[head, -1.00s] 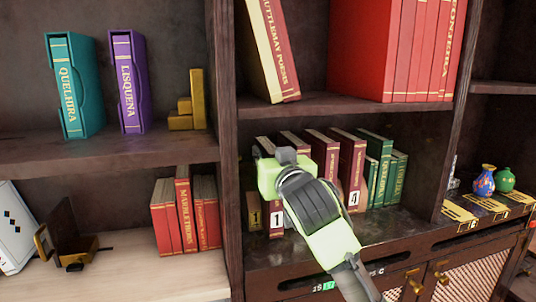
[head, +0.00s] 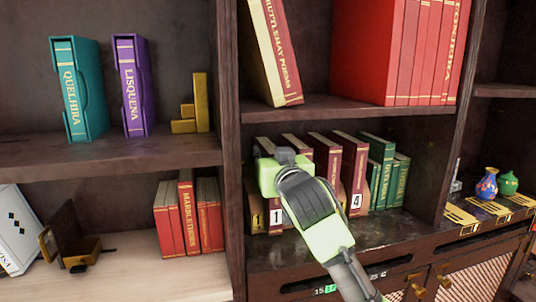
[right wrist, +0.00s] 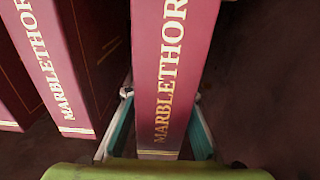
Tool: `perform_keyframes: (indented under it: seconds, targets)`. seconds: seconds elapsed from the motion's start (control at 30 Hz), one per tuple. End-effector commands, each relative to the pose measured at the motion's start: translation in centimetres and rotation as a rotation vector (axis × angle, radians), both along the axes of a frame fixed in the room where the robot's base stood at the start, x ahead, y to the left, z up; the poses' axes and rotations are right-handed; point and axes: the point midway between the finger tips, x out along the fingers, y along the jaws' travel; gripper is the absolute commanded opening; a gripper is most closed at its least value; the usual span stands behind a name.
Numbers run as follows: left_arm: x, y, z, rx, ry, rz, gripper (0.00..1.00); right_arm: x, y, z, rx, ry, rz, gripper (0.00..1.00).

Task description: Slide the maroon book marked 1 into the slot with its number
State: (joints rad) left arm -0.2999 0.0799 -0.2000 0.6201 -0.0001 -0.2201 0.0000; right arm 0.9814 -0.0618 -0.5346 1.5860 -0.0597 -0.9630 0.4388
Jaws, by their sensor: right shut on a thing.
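The maroon book marked 1 (head: 276,216) stands upright at the left end of a row of maroon books in the lower middle compartment. My right gripper (head: 279,168) is in front of its spine and hides much of it. In the right wrist view, the fingers are shut on both sides of a maroon book's spine (right wrist: 172,75) with gold lettering; the number tag is out of that view. A gold marker (head: 257,215) shows at the shelf just left of the tag. My left gripper is not in view.
Another maroon book (head: 352,165) carries the tag 4. Green books (head: 383,170) stand to its right. A maroon book (right wrist: 60,70) is close beside the held one in the wrist view. A wooden upright (head: 232,190) bounds the compartment on the left; the shelf front (head: 385,230) is clear.

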Motion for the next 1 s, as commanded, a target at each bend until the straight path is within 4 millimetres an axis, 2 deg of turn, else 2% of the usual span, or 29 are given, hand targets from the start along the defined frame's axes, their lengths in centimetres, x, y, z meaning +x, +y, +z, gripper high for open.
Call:
perform_keyframes:
  seconds: [0.67, 0.7, 0.77, 1.0]
  targets:
    - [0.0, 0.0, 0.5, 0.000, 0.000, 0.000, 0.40, 1.4, 0.5, 0.3, 0.002, -0.006, 0.001, 0.00]
    - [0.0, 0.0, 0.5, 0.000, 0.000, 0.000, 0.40, 1.4, 0.5, 0.3, 0.002, -0.006, 0.001, 0.26]
    - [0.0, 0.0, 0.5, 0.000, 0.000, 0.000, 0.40, 1.4, 0.5, 0.3, 0.002, -0.006, 0.002, 0.41]
    - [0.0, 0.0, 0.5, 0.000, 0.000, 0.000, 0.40, 1.5, 0.5, 0.1, 0.001, -0.002, 0.001, 0.43]
